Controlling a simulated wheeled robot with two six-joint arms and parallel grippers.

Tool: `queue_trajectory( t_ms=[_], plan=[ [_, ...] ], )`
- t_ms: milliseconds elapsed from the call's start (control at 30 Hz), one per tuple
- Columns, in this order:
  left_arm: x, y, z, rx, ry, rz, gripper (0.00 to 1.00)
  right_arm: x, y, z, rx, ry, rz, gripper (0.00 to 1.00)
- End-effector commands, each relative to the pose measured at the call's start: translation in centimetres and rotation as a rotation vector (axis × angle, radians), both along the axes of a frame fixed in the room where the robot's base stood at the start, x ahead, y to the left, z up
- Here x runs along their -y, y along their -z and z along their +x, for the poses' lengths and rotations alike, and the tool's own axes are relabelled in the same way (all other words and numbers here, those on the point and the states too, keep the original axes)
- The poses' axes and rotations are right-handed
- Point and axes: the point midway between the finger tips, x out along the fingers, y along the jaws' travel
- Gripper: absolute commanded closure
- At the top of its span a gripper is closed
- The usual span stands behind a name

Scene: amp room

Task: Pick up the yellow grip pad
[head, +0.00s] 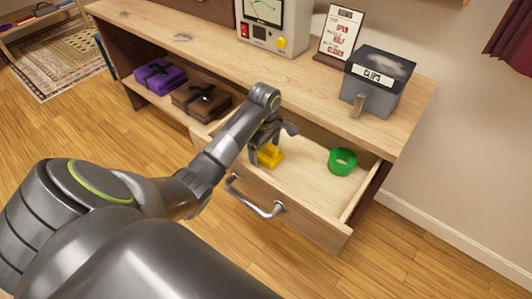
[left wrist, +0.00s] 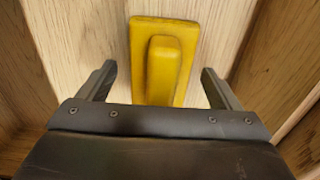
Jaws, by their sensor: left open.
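The yellow grip pad (head: 271,155) lies in the open drawer (head: 305,190), near its left end in the head view. In the left wrist view the yellow grip pad (left wrist: 186,60) is a flat plate with a raised block in its middle. My left gripper (head: 266,144) is over the pad, and the arm hides part of the pad. In the left wrist view my left gripper (left wrist: 158,85) is open, with one finger on each side of the pad and nothing held. I cannot tell how far the fingertips are above the drawer floor. My right gripper does not show.
A green ring (head: 342,161) lies in the drawer's right part. The drawer walls stand close around, with a metal handle (head: 256,204) on the front. A grey clips box (head: 377,82), a sign (head: 339,34) and a meter box (head: 272,25) stand on top. Purple (head: 160,75) and brown (head: 201,97) bundles lie on the shelf.

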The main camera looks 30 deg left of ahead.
Motion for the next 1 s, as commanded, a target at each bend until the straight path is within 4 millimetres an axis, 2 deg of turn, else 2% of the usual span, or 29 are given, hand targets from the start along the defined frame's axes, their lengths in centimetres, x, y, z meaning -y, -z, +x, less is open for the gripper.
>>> queue_trajectory(
  t_ms=[200,233,600,867,1000],
  plan=[
    [0.0,0.2,0.0,0.002,0.001,0.000,0.15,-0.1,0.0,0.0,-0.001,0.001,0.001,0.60],
    [0.0,0.2,0.0,0.002,0.001,0.000,0.17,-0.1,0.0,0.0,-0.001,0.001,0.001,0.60],
    [0.0,0.2,0.0,0.002,0.000,0.000,0.65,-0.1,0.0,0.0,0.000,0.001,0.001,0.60],
    [0.0,-0.1,0.1,0.003,0.000,0.001,0.65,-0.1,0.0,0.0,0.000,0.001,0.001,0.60],
    [-0.1,-1.8,0.1,0.006,0.000,0.002,0.65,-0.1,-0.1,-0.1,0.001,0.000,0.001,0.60]
  ],
)
